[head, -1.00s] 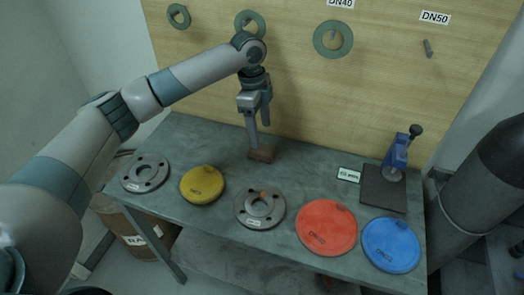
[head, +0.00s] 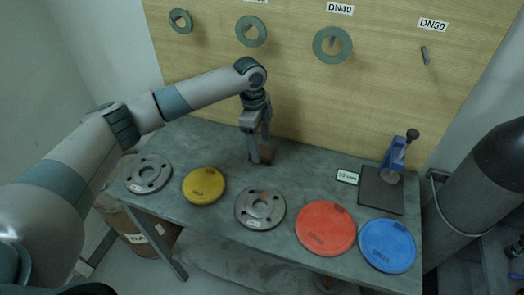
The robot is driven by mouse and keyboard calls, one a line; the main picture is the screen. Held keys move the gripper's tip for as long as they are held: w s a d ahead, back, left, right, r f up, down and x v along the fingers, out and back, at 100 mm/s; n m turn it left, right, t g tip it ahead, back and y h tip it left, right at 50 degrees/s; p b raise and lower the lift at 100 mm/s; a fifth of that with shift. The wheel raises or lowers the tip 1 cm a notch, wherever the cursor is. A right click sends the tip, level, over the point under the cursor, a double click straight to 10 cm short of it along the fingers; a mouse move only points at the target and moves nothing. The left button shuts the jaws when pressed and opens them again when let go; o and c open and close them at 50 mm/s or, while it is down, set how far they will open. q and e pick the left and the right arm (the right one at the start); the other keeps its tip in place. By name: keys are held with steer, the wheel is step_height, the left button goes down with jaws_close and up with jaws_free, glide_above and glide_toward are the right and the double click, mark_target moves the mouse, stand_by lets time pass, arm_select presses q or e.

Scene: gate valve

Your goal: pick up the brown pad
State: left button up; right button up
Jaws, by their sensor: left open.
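The brown pad (head: 267,155) is a small block on the grey-green table, near its back edge below the board. My left gripper (head: 259,154) points down at it with its fingers apart. One fingertip is at the pad's left side, and the other finger partly hides behind the gripper and pad. The fingers partly cover the pad, and I cannot tell whether they touch it. My right gripper is not in view.
On the table (head: 300,180) stand a grey flange (head: 147,184), a yellow disc (head: 204,186), another flange (head: 260,221), a red disc (head: 326,228) and a blue disc (head: 387,245). A blue clamp tool (head: 397,155) stands at right. Green rings hang on the board (head: 380,90).

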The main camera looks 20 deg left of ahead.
arm_select(q)
steer(key=shift+d+f, duration=0.1)
steer(key=shift+f, duration=1.25)
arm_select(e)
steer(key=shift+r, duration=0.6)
arm_select(q)
steer(key=shift+c, duration=0.3)
steer(key=c, duration=1.1)
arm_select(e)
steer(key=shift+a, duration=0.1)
arm_select(q)
steer(key=shift+r, duration=0.2)
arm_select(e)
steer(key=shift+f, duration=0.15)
arm_select(q)
steer(key=shift+r, duration=0.2)
step_height(320, 180, up, 3)
steer(key=shift+r+b, duration=0.1)
steer(key=shift+b, duration=0.85)
steer(key=s+d+r+b, duration=0.3)
steer(key=s+d+r, duration=0.4)
steer(key=d, duration=0.2)
steer(key=shift+s, duration=0.2)
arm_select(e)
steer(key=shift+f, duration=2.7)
